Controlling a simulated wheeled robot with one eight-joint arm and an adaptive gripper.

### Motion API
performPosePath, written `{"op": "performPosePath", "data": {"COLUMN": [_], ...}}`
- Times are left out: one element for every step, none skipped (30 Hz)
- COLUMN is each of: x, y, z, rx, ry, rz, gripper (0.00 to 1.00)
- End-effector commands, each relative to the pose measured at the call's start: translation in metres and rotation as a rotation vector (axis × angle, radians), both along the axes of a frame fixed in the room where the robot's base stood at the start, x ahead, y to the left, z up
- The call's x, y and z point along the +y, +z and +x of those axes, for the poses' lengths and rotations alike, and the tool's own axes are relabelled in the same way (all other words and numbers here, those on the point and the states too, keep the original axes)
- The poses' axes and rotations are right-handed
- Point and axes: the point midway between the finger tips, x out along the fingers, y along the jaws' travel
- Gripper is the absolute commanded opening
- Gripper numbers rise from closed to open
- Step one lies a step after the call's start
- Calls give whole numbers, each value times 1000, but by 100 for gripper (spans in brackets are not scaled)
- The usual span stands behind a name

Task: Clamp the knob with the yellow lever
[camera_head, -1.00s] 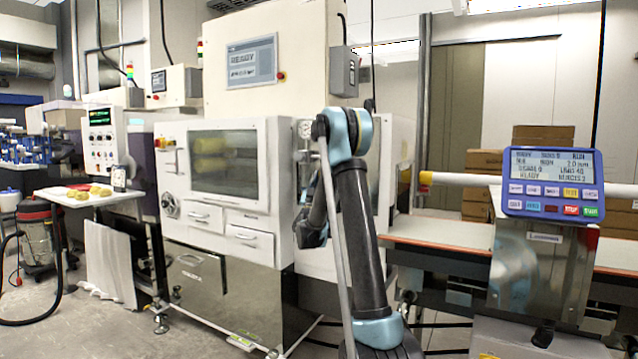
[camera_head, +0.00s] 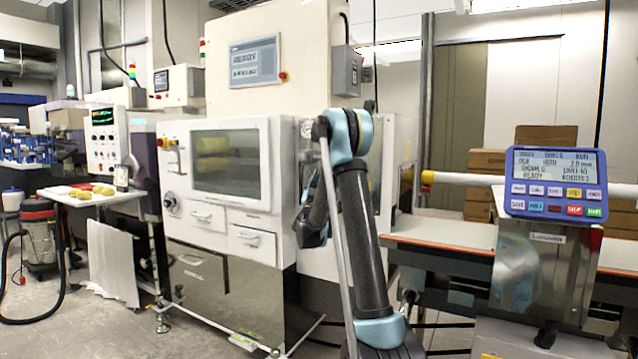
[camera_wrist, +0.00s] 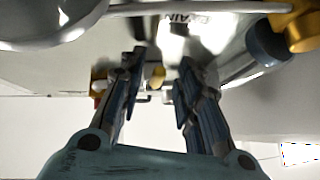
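In the wrist view my gripper (camera_wrist: 157,88) has its two dark fingers spread apart, with nothing held between them. A small yellow piece (camera_wrist: 157,76) shows in the gap between the fingertips, beyond them; I cannot tell its distance. An orange-yellow piece (camera_wrist: 98,84) shows left of the left finger, partly hidden. A larger yellow part with a dark round collar (camera_wrist: 298,28) is at the upper right. I cannot tell for sure which of these is the knob's lever. In the head view the gripper is hidden behind my arm.
A pale metal surface with a label reading "DRAIN" (camera_wrist: 187,20) lies above the fingers in the wrist view. In the head view a white machine (camera_head: 205,252) stands left of my arm, and a belt (camera_head: 440,235) with a blue control panel (camera_head: 556,183) is to the right.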

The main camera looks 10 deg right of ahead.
Motion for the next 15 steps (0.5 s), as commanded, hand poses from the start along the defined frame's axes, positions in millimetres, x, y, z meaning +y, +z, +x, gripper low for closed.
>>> {"op": "performPosePath", "data": {"x": [0, 0, 1, 2, 3, 4, 6, 7, 10, 12, 14, 17, 19, 20, 23], "y": [0, -1, -2, -4, -6, -9, -12, -15, -19, -23, -27, -33, -36, -40, -45], "z": [-1, -1, -3, -4, -6, -9, -12, -15, -19, -23, -27, -33, -37, -41, -46], "rx": [0, 0, 0, 0, 0, 0, 0, 0, 0, 0, 1, 1, 1, 1, 1], "ry": [0, 0, 0, 0, 1, 1, 1, 1, 1, 1, 2, 2, 2, 1, 2], "rz": [0, 0, 0, 0, 1, 1, 1, 1, 1, 0, 1, 1, 1, 1, 0], "gripper": [31, 31, 31, 31, 31, 31, 31, 31, 31, 31, 31, 31, 31, 31, 31]}}
